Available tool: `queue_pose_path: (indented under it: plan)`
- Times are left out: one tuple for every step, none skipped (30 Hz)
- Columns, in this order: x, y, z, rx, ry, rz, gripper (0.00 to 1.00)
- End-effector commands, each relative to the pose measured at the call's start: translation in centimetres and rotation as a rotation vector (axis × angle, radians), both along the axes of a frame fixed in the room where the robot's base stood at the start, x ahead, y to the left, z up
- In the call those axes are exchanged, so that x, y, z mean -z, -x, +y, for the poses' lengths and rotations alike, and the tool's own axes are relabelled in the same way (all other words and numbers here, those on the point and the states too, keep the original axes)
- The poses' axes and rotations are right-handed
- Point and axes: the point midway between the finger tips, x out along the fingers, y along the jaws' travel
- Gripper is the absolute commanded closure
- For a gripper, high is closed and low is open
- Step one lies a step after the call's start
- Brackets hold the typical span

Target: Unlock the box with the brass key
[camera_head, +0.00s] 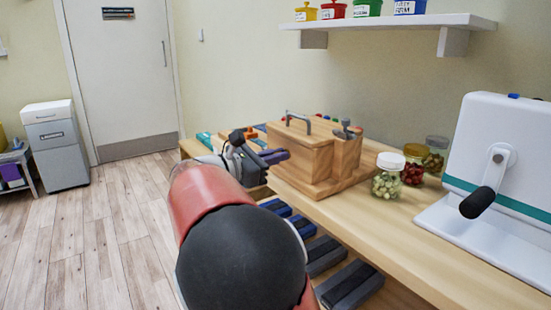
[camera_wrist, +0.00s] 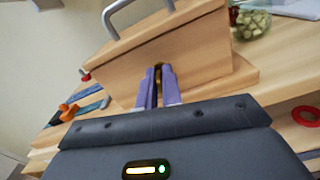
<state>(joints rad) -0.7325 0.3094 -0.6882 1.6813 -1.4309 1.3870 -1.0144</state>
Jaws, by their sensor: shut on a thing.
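The wooden box (camera_head: 300,150) stands on the wooden table, with a grey metal handle (camera_head: 297,119) on its top. The box also fills the upper middle of the wrist view (camera_wrist: 180,55). My gripper (camera_wrist: 158,80) is at the front face of the box, its purple fingers close together. A small brass-coloured piece, which looks like the brass key (camera_wrist: 158,74), shows between the fingertips against the box front. Whether the key is inside the lock I cannot tell; the fingers hide most of it. In the head view my gripper (camera_head: 278,156) reaches the box's left side.
Jars (camera_head: 388,176) of green and red pieces stand right of the box, near a white device with a black handle (camera_head: 478,202). Coloured items lie behind and left of the box. Dark blue weights (camera_head: 325,255) lie below the table's front edge.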

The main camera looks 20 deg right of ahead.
Motion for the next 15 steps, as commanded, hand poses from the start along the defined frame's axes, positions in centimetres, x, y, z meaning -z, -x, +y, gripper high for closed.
queue_pose_path:
  plan:
    - [0.20, 0.04, -0.06, 0.001, -0.009, -0.039, 1.00]
    - [0.22, 0.04, -0.07, 0.001, -0.014, -0.067, 1.00]
    - [0.23, 0.05, -0.06, 0.001, -0.021, -0.103, 1.00]
    - [0.24, 0.06, -0.06, 0.001, -0.027, -0.131, 1.00]
    - [0.25, 0.06, -0.06, 0.000, -0.032, -0.159, 1.00]
    - [0.28, 0.07, -0.05, 0.000, -0.039, -0.196, 1.00]
    - [0.31, 0.07, -0.05, 0.000, -0.045, -0.225, 1.00]
    - [0.34, 0.07, -0.05, 0.000, -0.050, -0.252, 1.00]
    - [0.38, 0.09, -0.08, 0.000, -0.057, -0.289, 1.00]
    - [0.39, 0.11, -0.08, 0.001, -0.062, -0.319, 1.00]
    - [0.40, 0.11, -0.07, 0.000, -0.069, -0.346, 1.00]
    - [0.41, 0.12, -0.04, 0.000, -0.076, -0.385, 1.00]
    - [0.43, 0.14, -0.05, 0.000, -0.081, -0.412, 1.00]
    - [0.45, 0.16, -0.08, 0.001, -0.087, -0.440, 1.00]
    - [0.48, 0.18, -0.11, 0.002, -0.095, -0.478, 1.00]
